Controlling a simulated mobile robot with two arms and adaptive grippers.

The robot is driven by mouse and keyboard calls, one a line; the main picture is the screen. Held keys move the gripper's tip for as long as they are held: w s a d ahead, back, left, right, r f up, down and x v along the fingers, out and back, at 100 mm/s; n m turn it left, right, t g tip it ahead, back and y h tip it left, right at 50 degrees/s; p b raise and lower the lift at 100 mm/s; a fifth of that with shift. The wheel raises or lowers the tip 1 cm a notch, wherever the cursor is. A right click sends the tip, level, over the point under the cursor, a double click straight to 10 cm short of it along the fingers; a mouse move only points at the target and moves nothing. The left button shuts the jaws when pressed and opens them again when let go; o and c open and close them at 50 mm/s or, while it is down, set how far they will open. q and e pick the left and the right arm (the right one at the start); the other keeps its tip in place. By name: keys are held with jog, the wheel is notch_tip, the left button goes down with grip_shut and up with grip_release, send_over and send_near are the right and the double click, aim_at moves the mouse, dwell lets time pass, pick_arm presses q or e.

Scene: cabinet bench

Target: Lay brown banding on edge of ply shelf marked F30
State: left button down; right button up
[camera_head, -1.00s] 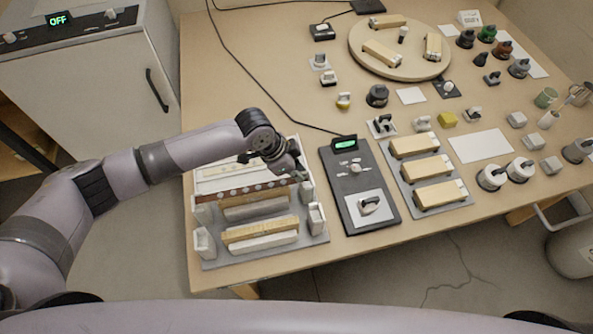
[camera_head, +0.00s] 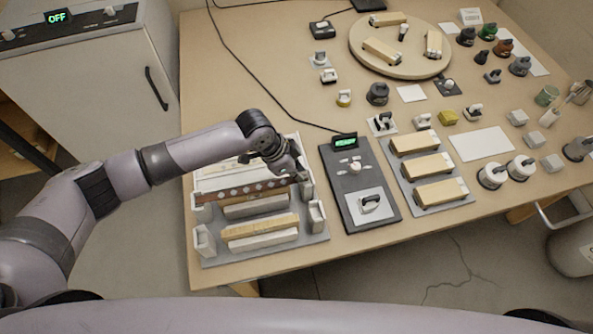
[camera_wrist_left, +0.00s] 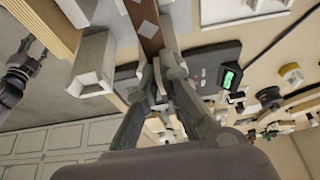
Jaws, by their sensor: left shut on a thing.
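My left gripper (camera_head: 287,172) is shut on a brown banding strip (camera_head: 240,191) with pale marks along its face, near the strip's right end. The strip spans the rear part of a grey fixture (camera_head: 212,262), in front of a pale panel (camera_head: 228,173). I cannot tell whether strip and panel touch. A tan ply board (camera_head: 260,227) lies in the fixture's front part. No F30 mark is readable. The left wrist view shows the strip (camera_wrist_left: 145,22) running up from my left fingers (camera_wrist_left: 160,82). A dark gripper (camera_wrist_left: 18,75) at its left edge appears to be my right one; its jaws are unclear.
White blocks (camera_head: 204,241) stand at the fixture's corners. A black device (camera_head: 352,185) with a green display stands close on the right, then a grey tray (camera_head: 440,204) with several wooden blocks. A round turntable (camera_head: 365,66) and small items fill the back. The bench's front edge is near.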

pick_arm(q)
jog(key=shift+f, duration=0.4)
dwell(0.5)
jog(key=c, duration=1.7)
grip_release()
jog(key=o, duration=0.4)
jog(key=shift+r, duration=0.1)
jog(key=shift+r+p, duration=3.8)
jog(key=shift+r, duration=0.15)
